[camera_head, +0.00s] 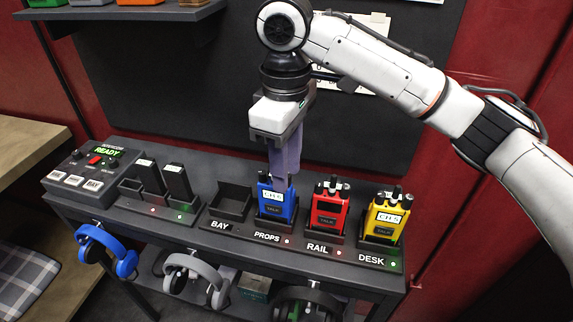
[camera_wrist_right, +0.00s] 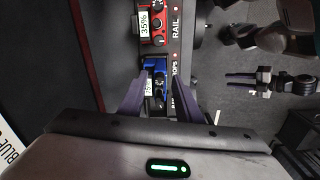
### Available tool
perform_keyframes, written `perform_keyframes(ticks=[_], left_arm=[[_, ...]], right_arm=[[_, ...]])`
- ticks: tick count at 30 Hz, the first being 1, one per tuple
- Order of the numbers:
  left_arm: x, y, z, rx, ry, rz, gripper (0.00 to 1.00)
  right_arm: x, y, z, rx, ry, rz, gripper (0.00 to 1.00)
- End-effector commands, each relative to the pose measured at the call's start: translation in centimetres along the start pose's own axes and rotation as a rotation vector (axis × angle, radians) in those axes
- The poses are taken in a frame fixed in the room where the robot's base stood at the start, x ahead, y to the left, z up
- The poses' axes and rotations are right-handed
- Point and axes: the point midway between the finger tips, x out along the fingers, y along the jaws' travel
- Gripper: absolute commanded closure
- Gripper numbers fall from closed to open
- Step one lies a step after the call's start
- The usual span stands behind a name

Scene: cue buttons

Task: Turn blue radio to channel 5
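The blue radio (camera_head: 277,205) stands upright in the slot labelled PROPS on the dark console. Its front display appears to read CH:5. My right gripper (camera_head: 284,172) points down directly above it, the purple fingertips at the level of its top and hiding part of its knobs. In the right wrist view, the blue radio (camera_wrist_right: 156,72) shows between the two fingers of my right gripper (camera_wrist_right: 161,80). The fingers stand apart, with gaps visible beside the radio's top parts; whether either touches is unclear.
A red radio (camera_head: 328,208) in RAIL and a yellow radio (camera_head: 384,218) in DESK stand to the right. The BAY slot (camera_head: 231,200) is empty. An intercom box (camera_head: 87,172) reading READY is at left. Headphones (camera_head: 104,250) hang below the console edge.

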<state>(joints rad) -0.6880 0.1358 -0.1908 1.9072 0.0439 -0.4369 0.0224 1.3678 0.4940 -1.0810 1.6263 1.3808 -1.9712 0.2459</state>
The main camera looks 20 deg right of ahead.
Motion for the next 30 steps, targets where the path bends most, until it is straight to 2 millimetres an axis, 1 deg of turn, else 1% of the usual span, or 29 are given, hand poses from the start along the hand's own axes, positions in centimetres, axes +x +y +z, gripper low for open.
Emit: perform_keyframes(ticks=[1,2,6,7,13,24,30], left_arm=[[0.05,-0.02,-0.16,0.001,0.003,0.000,0.69],[0.07,-0.03,-0.24,0.001,0.004,0.000,0.69],[0.13,-0.06,-0.51,0.002,0.009,0.000,0.69],[0.13,-0.06,-0.53,0.002,0.010,0.000,0.69],[0.11,-0.05,-0.55,0.002,0.010,0.000,0.69],[0.03,-0.02,-0.36,0.001,0.007,0.000,0.69],[-0.02,0.00,-0.19,0.000,0.004,0.000,0.69]], right_arm=[[-0.01,0.01,0.01,0.000,0.000,0.000,0.69],[-0.02,0.00,0.01,0.000,0.000,0.000,0.72],[-0.03,0.00,0.01,0.000,0.000,0.000,0.96],[-0.03,0.00,0.01,0.000,0.000,0.000,1.00],[-0.04,0.00,0.00,-0.024,0.000,0.000,1.00],[-0.04,0.02,-0.02,-0.372,0.008,0.001,1.00],[-0.08,0.04,-0.01,-0.422,0.009,0.001,1.00]])
